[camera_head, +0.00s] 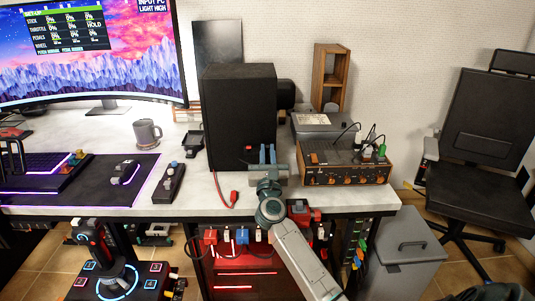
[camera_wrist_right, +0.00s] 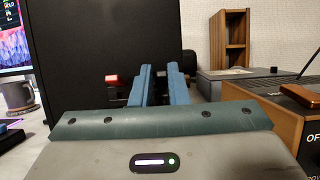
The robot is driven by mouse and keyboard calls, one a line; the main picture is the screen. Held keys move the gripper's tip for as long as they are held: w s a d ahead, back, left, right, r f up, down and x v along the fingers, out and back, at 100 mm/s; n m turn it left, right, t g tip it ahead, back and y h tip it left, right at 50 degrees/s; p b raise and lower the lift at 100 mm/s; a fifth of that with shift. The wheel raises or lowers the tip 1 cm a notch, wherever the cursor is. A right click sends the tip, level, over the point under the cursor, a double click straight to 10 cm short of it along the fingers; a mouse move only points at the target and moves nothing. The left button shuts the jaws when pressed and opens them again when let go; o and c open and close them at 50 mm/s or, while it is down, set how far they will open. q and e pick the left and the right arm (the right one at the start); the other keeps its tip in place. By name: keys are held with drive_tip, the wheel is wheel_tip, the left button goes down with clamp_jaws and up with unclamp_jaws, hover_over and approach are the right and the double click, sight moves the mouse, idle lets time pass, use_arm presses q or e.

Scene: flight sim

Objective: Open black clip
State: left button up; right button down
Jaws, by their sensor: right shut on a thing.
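The black speaker box (camera_head: 238,105) stands on the desk with its terminal panel facing me. A red clip (camera_wrist_right: 112,79) shows on it just left of my fingers, and also in the head view (camera_head: 249,147). My right gripper (camera_head: 267,154) is up against the panel, its blue fingers pointing at the speaker. In the right wrist view the fingers (camera_wrist_right: 160,72) are close together, with a narrow dark part between their tips. This is the black clip's place; the clip itself is mostly hidden by the fingers. My left gripper is not in view.
A red cable end (camera_head: 234,197) lies at the desk's front edge, left of my arm. An orange-and-black amplifier (camera_head: 346,163) with plugs sits close on the right. A mug (camera_head: 147,134), mouse (camera_head: 124,171) and slim black controller (camera_head: 169,183) are on the left.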

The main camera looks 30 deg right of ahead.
drive_tip(key=c, duration=1.4)
unclamp_jaws()
drive_tip(key=v, duration=0.6)
drive_tip(key=shift+s+a+f+b, duration=0.2)
drive_tip(key=shift+b, duration=0.15)
drive_tip(key=shift+s+a+f, duration=0.1)
drive_tip(key=shift+s+a, duration=0.1)
drive_tip(key=shift+s, duration=0.2)
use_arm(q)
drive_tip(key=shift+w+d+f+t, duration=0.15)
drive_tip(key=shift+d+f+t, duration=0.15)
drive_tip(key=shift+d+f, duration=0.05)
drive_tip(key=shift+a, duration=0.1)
